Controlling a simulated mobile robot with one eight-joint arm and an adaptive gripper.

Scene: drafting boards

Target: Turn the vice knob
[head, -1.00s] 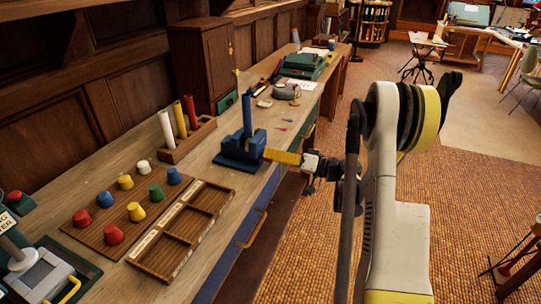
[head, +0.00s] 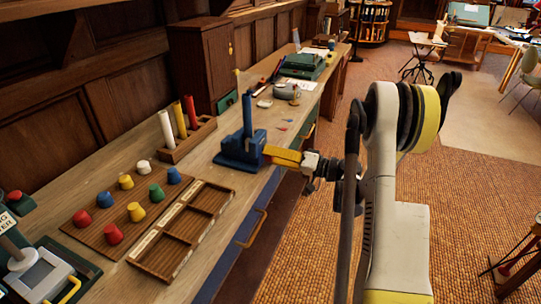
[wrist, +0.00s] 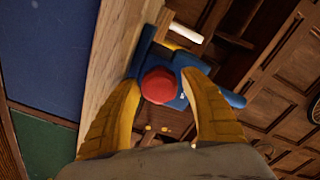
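The blue vice (head: 240,150) stands upright at the front edge of the wooden bench. Its red knob (wrist: 159,86) faces my wrist camera, with part of the blue body (wrist: 186,62) behind it. My gripper (head: 268,153) reaches the vice from the right, its yellow fingers close against the vice side. In the wrist view, the fingers of my gripper (wrist: 160,80) are spread, one on each side of the knob, with narrow gaps; I see no clear grip on it. The knob is hidden behind the fingers in the head view.
A board of coloured knobs (head: 92,234) and an empty compartment tray (head: 150,257) lie on the bench at front left. The floor (head: 320,240) right of the bench is clear near my arm.

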